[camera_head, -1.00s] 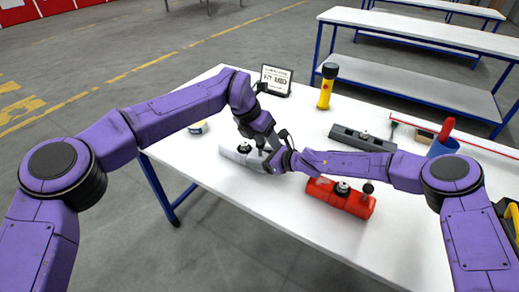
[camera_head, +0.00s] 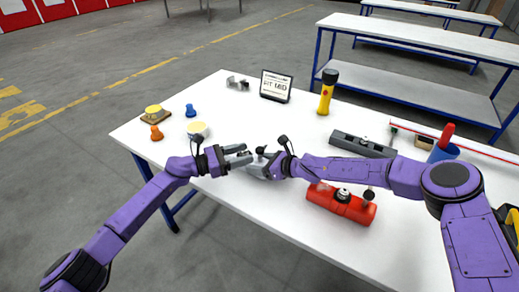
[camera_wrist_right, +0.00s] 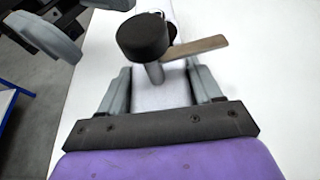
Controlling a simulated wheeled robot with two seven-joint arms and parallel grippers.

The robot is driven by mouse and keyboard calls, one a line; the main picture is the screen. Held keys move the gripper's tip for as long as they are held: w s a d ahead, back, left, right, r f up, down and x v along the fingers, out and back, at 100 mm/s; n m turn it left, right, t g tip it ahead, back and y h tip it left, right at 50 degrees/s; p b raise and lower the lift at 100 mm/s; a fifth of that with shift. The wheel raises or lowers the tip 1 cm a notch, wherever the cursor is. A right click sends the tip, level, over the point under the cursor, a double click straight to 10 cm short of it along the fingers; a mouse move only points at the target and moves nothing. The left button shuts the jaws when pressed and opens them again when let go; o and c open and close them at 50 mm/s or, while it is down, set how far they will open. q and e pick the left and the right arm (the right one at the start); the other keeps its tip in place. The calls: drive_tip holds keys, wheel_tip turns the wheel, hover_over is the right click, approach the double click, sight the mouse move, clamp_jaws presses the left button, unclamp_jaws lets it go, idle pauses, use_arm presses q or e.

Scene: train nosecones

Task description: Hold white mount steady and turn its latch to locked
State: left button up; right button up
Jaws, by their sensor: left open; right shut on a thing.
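The white mount (camera_wrist_right: 172,88) lies on the table; in the head view it is mostly hidden behind my grippers. My right gripper (camera_wrist_right: 160,92) has its fingers on both sides of the mount's body and is shut on it; it also shows in the head view (camera_head: 268,166). A black round knob (camera_wrist_right: 143,36) on a metal post stands above the mount. A flat tan lever (camera_wrist_right: 195,47), seemingly the latch, points right beside the post in the wrist view. My left gripper (camera_head: 242,157) is open, just left of the mount, apart from the lever.
A red mount (camera_head: 328,200) lies to the right and a dark grey mount (camera_head: 372,148) farther back. A sign (camera_head: 275,85), a yellow flashlight (camera_head: 327,92) and a blue cup (camera_head: 442,151) stand behind. Small blue (camera_head: 191,110) and orange (camera_head: 156,133) pieces are at the left.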

sight(260, 148)
use_arm(q)
drive_tip(key=x, duration=0.6)
drive_tip(key=shift+w+d, duration=0.1)
drive_tip(key=shift+d, duration=0.15)
clamp_jaws()
